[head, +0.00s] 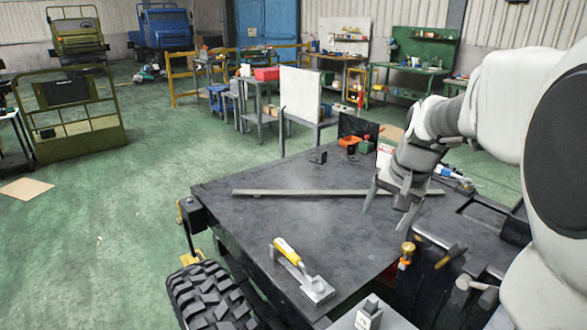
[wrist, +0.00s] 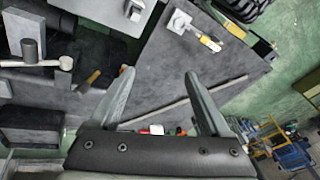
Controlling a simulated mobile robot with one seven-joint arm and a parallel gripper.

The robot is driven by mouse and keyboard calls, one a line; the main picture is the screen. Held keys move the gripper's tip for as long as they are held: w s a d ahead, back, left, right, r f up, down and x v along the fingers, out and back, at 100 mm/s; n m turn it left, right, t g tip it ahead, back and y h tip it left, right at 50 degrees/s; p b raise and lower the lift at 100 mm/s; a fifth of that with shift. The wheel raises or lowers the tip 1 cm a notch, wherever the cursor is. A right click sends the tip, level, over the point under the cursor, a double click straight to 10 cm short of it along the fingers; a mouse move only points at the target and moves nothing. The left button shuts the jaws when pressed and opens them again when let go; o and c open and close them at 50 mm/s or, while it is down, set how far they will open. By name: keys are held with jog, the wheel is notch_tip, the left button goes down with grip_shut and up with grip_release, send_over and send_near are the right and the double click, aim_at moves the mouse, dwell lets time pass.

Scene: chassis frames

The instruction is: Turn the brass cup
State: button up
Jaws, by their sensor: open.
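A small brass-coloured piece (head: 407,248), which looks like the brass cup, stands upright at the right edge of the dark table, with an orange part just below it. In the wrist view only a bit of orange shows beside the left finger; the brass itself seems hidden there. My gripper (head: 383,220) is open and empty, pointing down over the right part of the table. It is above and to the left of the brass cup, apart from it. The wrist view shows both fingers (wrist: 165,76) spread with nothing between them.
A yellow-handled tool on a grey block (head: 300,275) lies at the table's front. A long thin bar (head: 290,192) lies across the table. A hammer with a wooden handle (head: 451,256) and a mallet (head: 478,286) lie right of the cup. The table's middle is clear.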

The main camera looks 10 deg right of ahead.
aim_at(409, 246)
jog(key=w+d+f+m+g+h, duration=0.2)
jog(key=w+d+f+m+h, duration=0.2)
jog(key=w+d+f, duration=0.85)
jog(key=x, duration=0.5)
jog(key=w+d+x, duration=0.1)
jog(key=x, duration=0.4)
jog(key=w+r+b+x, duration=0.1)
jog(key=x, duration=0.5)
jog(key=shift+w+d+f, duration=0.1)
jog(key=shift+w+d, duration=0.1)
jog(key=shift+d, duration=0.1)
jog(key=shift+c, duration=0.3)
grip_shut()
jog(key=shift+m, duration=0.8)
